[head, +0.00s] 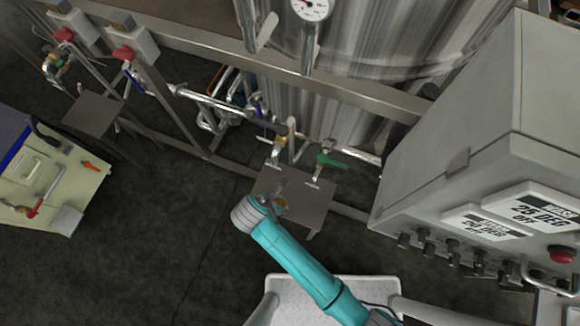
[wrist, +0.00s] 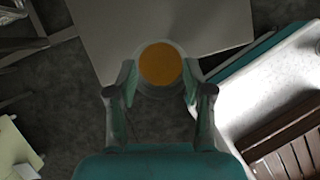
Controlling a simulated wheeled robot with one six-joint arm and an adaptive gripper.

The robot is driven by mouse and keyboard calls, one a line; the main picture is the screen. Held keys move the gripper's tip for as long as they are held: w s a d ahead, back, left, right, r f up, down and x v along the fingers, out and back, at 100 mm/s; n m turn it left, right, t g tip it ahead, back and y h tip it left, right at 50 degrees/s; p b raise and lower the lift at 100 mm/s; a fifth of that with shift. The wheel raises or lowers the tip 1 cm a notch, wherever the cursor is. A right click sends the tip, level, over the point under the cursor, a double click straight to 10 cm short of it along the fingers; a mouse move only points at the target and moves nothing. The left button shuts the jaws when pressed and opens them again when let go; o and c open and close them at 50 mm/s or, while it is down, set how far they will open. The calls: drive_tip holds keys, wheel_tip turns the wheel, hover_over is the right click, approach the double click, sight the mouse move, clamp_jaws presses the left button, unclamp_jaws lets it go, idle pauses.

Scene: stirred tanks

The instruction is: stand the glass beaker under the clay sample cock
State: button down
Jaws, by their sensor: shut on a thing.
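I cannot tell surely which is clay, nor whether the beaker touches the plate.
A grey control box (head: 450,130) with displays stands at right. A steel tank (head: 390,35) and frame rail (head: 300,75) rise behind the cocks. Another plate (head: 92,113) is at left, above a cream cart (head: 50,180). Dark floor (head: 150,230) is clear between.

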drive_tip(key=shift+w+d+f, duration=0.6)
drive_tip(key=shift+w+d, duration=0.15)
drive_tip(key=shift+w, duration=0.3)
drive_tip(key=shift+w+d+f, duration=0.55)
drive_tip(key=shift+w+d, duration=0.25)
drive_tip(key=shift+w, duration=0.3)
drive_tip(key=shift+w+d+f, duration=0.6)
drive_tip(key=shift+w+d, duration=0.15)
drive_tip(key=shift+w, duration=0.3)
drive_tip(key=shift+c, duration=2.3)
unclamp_jaws()
drive_tip(key=shift+f, duration=0.15)
drive_tip(key=v, duration=1.2)
drive_tip(key=shift+d, duration=0.1)
